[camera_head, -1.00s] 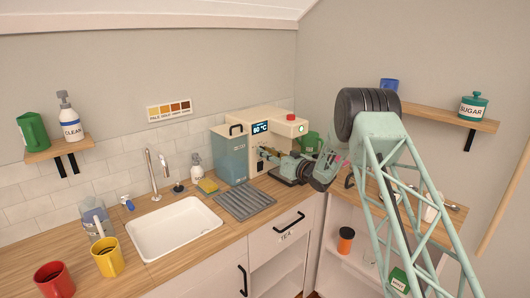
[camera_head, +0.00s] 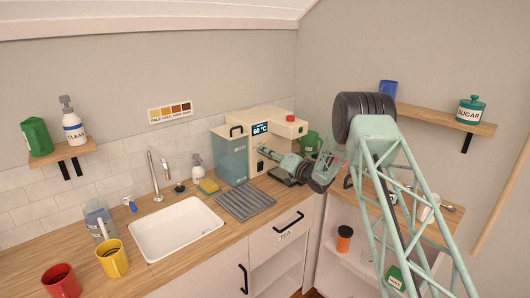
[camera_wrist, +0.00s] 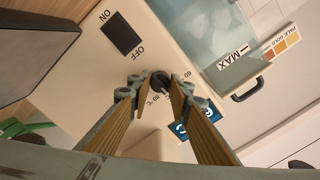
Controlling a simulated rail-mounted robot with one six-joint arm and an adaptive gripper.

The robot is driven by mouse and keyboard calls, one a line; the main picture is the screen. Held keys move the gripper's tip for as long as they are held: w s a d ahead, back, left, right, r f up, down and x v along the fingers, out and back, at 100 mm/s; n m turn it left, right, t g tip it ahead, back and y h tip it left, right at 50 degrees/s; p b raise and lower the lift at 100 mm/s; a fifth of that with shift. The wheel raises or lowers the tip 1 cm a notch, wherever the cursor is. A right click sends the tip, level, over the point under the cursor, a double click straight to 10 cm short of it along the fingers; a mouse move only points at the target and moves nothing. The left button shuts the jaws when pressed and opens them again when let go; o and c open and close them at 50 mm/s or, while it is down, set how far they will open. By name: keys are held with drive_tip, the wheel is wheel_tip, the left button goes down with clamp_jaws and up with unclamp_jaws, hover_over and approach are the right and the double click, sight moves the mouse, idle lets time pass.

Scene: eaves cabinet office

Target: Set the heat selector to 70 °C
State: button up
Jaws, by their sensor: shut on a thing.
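The heat selector (camera_wrist: 160,79) is a small dark round knob on the cream front of the machine (camera_wrist: 175,40), with temperature marks printed around it. In the wrist view my gripper (camera_wrist: 160,84) has its two fingertips closed on the knob from both sides, and they partly hide it. In the head view my gripper (camera_head: 266,153) reaches the machine's front from the right, and the knob is hard to make out there. The lit blue display (camera_head: 260,128) shows a °C reading that looks like 60, but the first digit is too small to be sure.
A black ON/OFF switch (camera_wrist: 123,34) is near the knob. The machine's blue-grey water tank (camera_head: 230,156) has a handle. A grey drying mat (camera_head: 244,201), a yellow sponge (camera_head: 209,186) and a sink (camera_head: 176,229) lie to the left. A green mug (camera_head: 311,142) stands behind my wrist.

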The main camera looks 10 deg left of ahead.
drive_tip(key=shift+m, duration=0.3)
drive_tip(key=o, duration=0.8)
drive_tip(key=shift+o, duration=0.2)
drive_tip(key=v, duration=1.2)
idle(0.3)
